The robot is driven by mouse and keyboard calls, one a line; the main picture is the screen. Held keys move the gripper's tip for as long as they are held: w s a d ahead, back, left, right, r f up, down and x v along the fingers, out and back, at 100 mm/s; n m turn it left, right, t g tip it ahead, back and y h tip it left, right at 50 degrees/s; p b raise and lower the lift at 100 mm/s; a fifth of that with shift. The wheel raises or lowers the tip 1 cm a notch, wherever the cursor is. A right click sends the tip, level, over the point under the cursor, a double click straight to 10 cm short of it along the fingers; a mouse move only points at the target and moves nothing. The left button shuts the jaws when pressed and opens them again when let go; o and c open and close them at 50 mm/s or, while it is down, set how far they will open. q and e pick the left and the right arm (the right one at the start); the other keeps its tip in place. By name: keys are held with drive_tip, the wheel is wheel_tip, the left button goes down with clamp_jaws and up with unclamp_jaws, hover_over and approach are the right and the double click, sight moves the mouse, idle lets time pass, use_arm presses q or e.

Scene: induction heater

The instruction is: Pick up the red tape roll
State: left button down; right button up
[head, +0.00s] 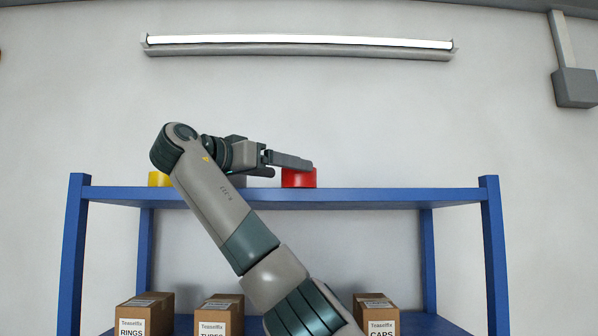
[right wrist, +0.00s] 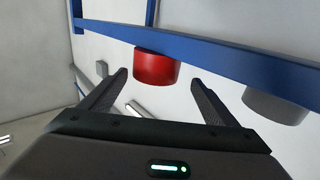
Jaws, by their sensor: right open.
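The red tape roll (head: 299,179) sits on the top board of the blue shelf (head: 400,196), right of the middle. My right gripper (head: 303,163) reaches in from the left at the roll's upper edge and partly covers it. In the right wrist view the red tape roll (right wrist: 156,68) shows between and beyond the two spread fingertips of my right gripper (right wrist: 160,76). The gripper is open and holds nothing. I cannot tell whether a finger touches the roll. My left gripper is not in view.
A yellow roll (head: 158,179) stands on the top board at the left, partly behind my arm. A grey roll (right wrist: 274,104) shows in the right wrist view. Cardboard boxes (head: 146,314) stand on the lower shelf. The top board right of the red roll is clear.

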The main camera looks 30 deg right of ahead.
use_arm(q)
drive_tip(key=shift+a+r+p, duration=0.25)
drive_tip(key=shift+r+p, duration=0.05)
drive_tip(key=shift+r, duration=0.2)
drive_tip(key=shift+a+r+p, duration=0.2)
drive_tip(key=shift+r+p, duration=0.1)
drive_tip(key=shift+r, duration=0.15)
use_arm(e)
drive_tip(key=shift+x, duration=1.85)
drive_tip(key=shift+d+r+p, duration=0.2)
drive_tip(key=shift+d+p, duration=0.45)
drive_tip(key=shift+p, duration=0.1)
drive_tip(key=x, duration=0.1)
drive_tip(key=p+x, duration=0.2)
drive_tip(key=shift+s+d, duration=0.2)
drive_tip(key=shift+d, duration=0.15)
drive_tip(key=shift+d+f+p, duration=0.15)
drive_tip(key=shift+d+p, duration=0.05)
drive_tip(key=shift+p, duration=0.1)
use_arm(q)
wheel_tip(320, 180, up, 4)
use_arm(e)
drive_tip(key=shift+w, duration=0.1)
drive_tip(key=shift+a, duration=0.15)
